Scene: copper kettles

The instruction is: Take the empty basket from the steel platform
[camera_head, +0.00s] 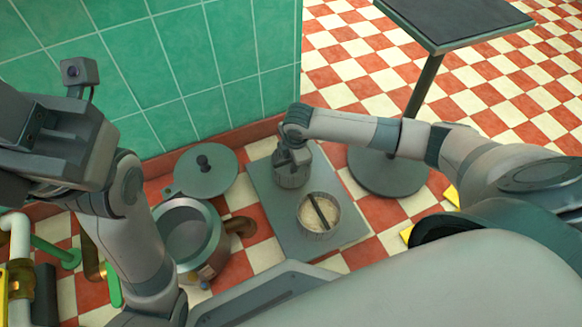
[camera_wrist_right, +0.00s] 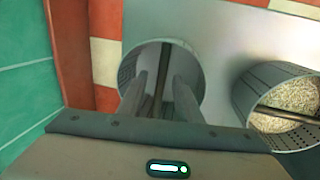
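The steel platform (camera_head: 265,197) is a flat grey plate on the floor. The empty basket (camera_head: 291,180) stands upright on its back part, partly hidden by my right gripper (camera_head: 294,158). In the right wrist view, this perforated metal basket (camera_wrist_right: 190,68) is bare inside, with a bar handle (camera_wrist_right: 161,78) across its top. My right gripper (camera_wrist_right: 161,98) is open, with one finger on each side of the bar and gaps between. My left gripper (camera_head: 55,140) is raised at the far left; its fingertips do not show.
A second basket (camera_head: 305,228) filled with pale grain stands in front on the platform. An open kettle (camera_head: 190,240) is to the left, with a round lid (camera_head: 207,178) behind it. A green tiled wall (camera_head: 180,70) rises behind. A pedestal table (camera_head: 450,22) stands right.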

